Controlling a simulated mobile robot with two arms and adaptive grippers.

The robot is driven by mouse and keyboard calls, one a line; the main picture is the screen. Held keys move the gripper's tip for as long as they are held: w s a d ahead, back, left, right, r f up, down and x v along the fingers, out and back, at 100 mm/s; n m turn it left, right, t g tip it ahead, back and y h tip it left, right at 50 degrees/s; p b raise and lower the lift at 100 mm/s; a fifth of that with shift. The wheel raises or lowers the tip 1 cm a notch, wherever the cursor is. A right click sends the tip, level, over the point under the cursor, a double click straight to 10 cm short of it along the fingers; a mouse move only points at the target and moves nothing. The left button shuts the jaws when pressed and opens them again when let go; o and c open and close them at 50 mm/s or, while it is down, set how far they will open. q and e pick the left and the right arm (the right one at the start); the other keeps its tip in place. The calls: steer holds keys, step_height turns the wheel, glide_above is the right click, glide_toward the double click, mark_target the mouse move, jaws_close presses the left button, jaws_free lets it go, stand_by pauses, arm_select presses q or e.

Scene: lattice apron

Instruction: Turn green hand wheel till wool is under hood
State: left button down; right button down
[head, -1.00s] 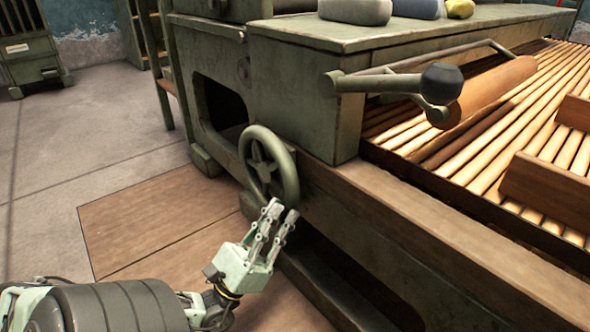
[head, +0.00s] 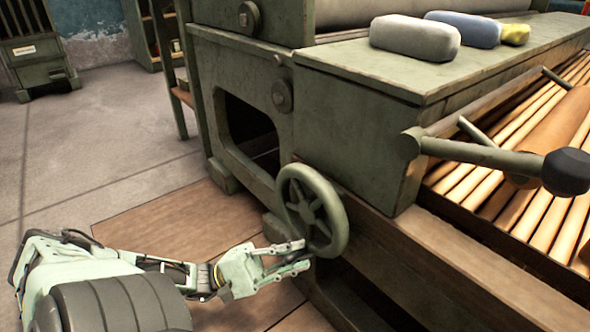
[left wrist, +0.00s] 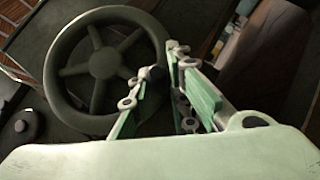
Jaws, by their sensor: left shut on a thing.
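The green hand wheel (head: 337,240) is a spoked ring on the side of the green machine; it also shows in the left wrist view (left wrist: 58,98). My left gripper (head: 303,254) is shut on the wheel's rim at its lower left. In the left wrist view its fingers (left wrist: 163,64) straddle the rim on the wheel's right side. Rounded soft-looking blocks, grey (head: 415,38), blue (head: 462,28) and yellow (head: 515,34), lie on the flat green top (head: 370,67); I cannot tell whether they are the wool. My right gripper is out of view.
A lever with a dark knob (head: 567,172) sticks out from the machine over a slatted bed (head: 470,178). A brown roll (head: 555,130) lies on the slats. A wooden beam (head: 440,250) runs below. The floor left of the wheel (head: 120,130) is clear.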

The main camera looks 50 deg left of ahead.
mark_target(303, 234)
arm_select(q)
steer(key=a+m+g, duration=0.1)
steer(key=a+r+m+g+p, duration=0.1)
steer(key=m, duration=0.1)
steer(key=shift+w+r, duration=0.1)
steer(key=shift+w, duration=0.2)
steer(key=shift+w+a+p, duration=0.1)
steer(key=shift+a+p, duration=0.35)
steer(key=shift+a+r, duration=0.15)
steer(key=shift+a, duration=0.45)
steer(key=c, duration=1.7)
jaws_free()
steer(key=shift+c, duration=0.2)
